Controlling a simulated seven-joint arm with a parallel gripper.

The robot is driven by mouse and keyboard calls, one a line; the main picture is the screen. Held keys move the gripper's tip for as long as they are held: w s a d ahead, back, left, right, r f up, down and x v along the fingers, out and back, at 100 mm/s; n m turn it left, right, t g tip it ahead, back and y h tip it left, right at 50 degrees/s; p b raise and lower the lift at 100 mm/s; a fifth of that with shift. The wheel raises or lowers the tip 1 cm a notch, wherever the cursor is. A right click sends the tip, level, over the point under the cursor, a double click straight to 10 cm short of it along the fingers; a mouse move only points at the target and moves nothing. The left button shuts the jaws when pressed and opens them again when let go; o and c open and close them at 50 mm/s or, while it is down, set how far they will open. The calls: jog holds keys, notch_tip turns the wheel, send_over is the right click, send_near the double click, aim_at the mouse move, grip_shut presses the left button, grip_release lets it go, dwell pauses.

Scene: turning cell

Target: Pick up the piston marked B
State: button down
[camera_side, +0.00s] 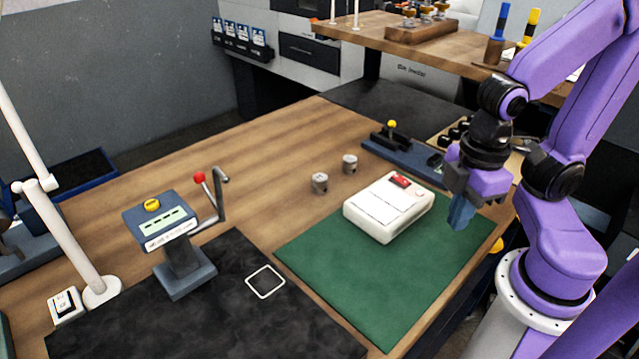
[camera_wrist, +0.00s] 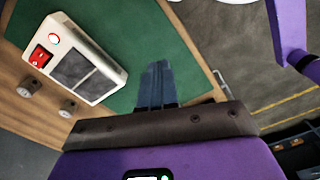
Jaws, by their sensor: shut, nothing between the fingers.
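Two small grey metal pistons stand on the wooden bench in the side view, a nearer one (camera_side: 320,183) and a farther one (camera_side: 350,164). Both also show at the left of the wrist view, one farther left (camera_wrist: 31,86) and one lower right of it (camera_wrist: 68,108). Their marks are too small to read, so I cannot tell which is B. My gripper (camera_side: 460,214) is above the right part of the green mat, well to the right of both pistons, with a white box between. In the wrist view its blue fingers (camera_wrist: 157,84) are together and empty.
The white box (camera_side: 388,208) with a red switch lies on the green mat (camera_side: 345,285). A lever stand (camera_side: 186,262) with a red knob is left of the pistons. A blue-grey fixture (camera_side: 405,155) with a yellow knob is behind. Bare wood surrounds the pistons.

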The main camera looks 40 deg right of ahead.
aim_at(324, 179)
jog(key=c, duration=1.8)
grip_release()
jog(key=o, duration=1.2)
jog(key=w+n+h, duration=0.1)
jog(key=w+h, duration=0.1)
jog(key=w, duration=0.4)
jog(key=w+a+n+h, duration=0.1)
jog(key=w+h, duration=0.1)
jog(key=w, duration=0.4)
jog(key=w+a+f+n+t+h, duration=0.1)
jog(key=w+h, duration=0.2)
jog(key=w, duration=0.3)
jog(key=shift+a+f+n, duration=0.1)
jog(key=shift+a+n, duration=0.05)
jog(key=shift+n, duration=0.25)
jog(key=w+f+n+t+h, duration=0.15)
jog(key=w+n+h, duration=0.4)
jog(key=w, duration=0.85)
jog(key=shift+m+h, duration=0.65)
jog(key=shift+m, duration=0.2)
notch_tip(324, 179, down, 7)
jog(key=shift+w+a+f, duration=0.1)
jog(key=shift+f, duration=0.05)
jog(key=shift+f+x, duration=0.15)
jog(key=shift+x, duration=1.15)
jog(key=shift+f+x, duration=0.2)
jog(key=shift+x, duration=1.1)
